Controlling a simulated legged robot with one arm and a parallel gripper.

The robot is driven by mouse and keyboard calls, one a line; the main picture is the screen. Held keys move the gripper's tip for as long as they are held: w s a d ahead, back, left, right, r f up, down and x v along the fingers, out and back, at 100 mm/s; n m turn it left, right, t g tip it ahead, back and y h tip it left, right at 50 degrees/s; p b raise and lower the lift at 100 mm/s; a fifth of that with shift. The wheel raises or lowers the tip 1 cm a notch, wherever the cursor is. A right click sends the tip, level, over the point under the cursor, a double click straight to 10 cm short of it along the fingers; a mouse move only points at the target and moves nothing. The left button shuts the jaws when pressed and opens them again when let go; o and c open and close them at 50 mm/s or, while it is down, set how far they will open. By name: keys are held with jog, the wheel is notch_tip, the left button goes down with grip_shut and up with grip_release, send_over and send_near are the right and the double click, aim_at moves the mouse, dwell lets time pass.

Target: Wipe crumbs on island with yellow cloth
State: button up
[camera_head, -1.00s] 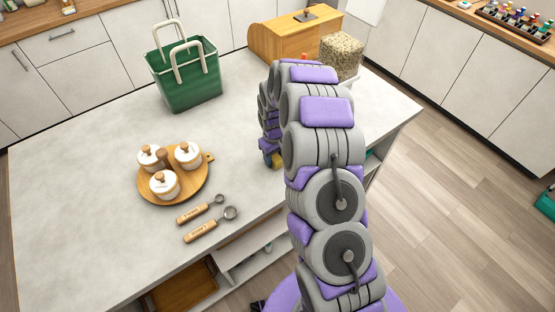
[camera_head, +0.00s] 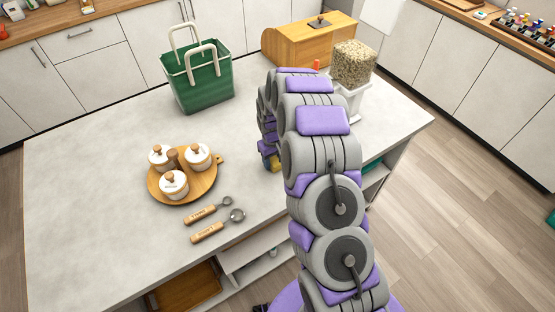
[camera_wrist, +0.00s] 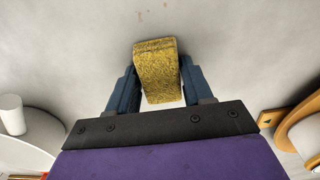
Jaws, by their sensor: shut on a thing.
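The yellow cloth (camera_wrist: 157,70) is folded into a thick pad between the two blue fingers of my gripper (camera_wrist: 160,88) in the wrist view. My gripper is shut on it. In the head view my gripper (camera_head: 267,140) is mostly hidden behind my arm, and a bit of the yellow cloth (camera_head: 275,163) shows low at the island top. The pale grey island (camera_head: 110,130) lies under it. A few small brownish specks, likely crumbs (camera_wrist: 139,16), lie on the surface beyond the cloth in the wrist view. I cannot tell whether the cloth touches the surface.
A round wooden tray (camera_head: 203,188) with white lidded jars and two measuring spoons (camera_head: 216,228) are left of my arm. A green basket (camera_head: 197,80) stands farther back. A wooden bread box (camera_head: 305,45) and a grain dispenser (camera_head: 352,65) stand behind my arm. The island's left part is clear.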

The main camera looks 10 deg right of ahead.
aim_at(281, 177)
jog(key=shift+w+a, duration=0.2)
jog(key=shift+a, duration=0.35)
jog(key=shift+s, duration=0.1)
jog(key=shift+s+d+f, duration=0.1)
jog(key=shift+s+d, duration=0.3)
jog(key=shift+s, duration=0.6)
jog(key=shift+s+d+r, duration=0.1)
jog(key=shift+s+d, duration=0.25)
jog(key=shift+s, duration=0.7)
jog(key=shift+s+d+f, duration=0.1)
jog(key=shift+s+d, duration=0.3)
jog(key=shift+s, duration=0.6)
jog(key=shift+s+d, duration=0.3)
jog(key=shift+s, duration=0.3)
jog(key=shift+s+d, duration=0.25)
jog(key=shift+s, duration=0.3)
jog(key=shift+w, duration=0.15)
jog(key=shift+w+a+p, duration=0.25)
jog(key=shift+w+a, duration=0.1)
jog(key=shift+w, duration=0.6)
jog(key=shift+w+a+p, duration=0.2)
jog(key=shift+w+a, duration=0.15)
jog(key=shift+w, duration=0.6)
jog(key=shift+w+a+p, duration=0.25)
jog(key=shift+w+a, duration=0.1)
jog(key=shift+w, duration=0.6)
jog(key=shift+w, duration=0.1)
